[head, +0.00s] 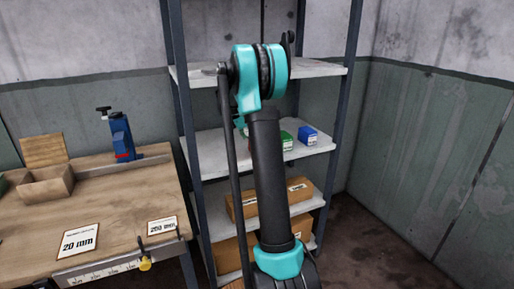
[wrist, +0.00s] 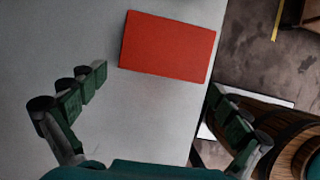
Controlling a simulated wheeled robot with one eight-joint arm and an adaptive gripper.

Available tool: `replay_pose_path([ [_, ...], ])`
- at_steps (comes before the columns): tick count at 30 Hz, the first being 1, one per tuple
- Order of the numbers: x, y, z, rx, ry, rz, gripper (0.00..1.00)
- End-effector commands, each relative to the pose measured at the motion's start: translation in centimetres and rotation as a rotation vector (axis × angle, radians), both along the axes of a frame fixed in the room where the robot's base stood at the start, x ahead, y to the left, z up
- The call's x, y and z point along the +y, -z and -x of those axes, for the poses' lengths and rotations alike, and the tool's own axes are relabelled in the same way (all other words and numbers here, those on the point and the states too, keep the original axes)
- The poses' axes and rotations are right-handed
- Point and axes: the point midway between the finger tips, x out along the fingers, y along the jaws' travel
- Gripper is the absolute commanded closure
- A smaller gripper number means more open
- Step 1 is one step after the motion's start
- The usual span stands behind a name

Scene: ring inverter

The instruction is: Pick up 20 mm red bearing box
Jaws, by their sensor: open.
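The red box (wrist: 168,45) lies flat on a light grey surface in the upper middle of the wrist view. No size marking is readable on it. My gripper (wrist: 158,84) is open and empty. Its two dark green fingers stand apart, one to the left and one to the right, with their tips nearer the camera's bottom edge than most of the box. I cannot tell how far above the surface they are. In the head view I cannot see the red box or the gripper; my arm covers part of the shelf.
The grey surface ends right of the box, above a floor with a wooden barrel (wrist: 285,128). In the head view, a shelf unit (head: 212,141) holds a green box (head: 286,140), a blue box (head: 307,135) and cardboard boxes (head: 299,190) lower down. A wooden workbench (head: 120,205) stands left.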

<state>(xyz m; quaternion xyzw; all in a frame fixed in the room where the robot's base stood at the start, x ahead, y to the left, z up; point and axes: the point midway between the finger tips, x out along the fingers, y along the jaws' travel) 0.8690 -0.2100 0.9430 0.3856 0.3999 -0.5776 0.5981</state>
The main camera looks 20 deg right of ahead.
Motion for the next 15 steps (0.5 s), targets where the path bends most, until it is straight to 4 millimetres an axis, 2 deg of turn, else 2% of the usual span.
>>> replay_pose_path([
  [6,-3.6,0.0,0.0,-0.001,0.005,0.000,0.00],
  [9,-3.7,1.0,-0.1,0.000,0.001,0.000,0.00],
  [15,-3.7,1.1,-0.1,0.000,0.001,0.000,0.00],
])
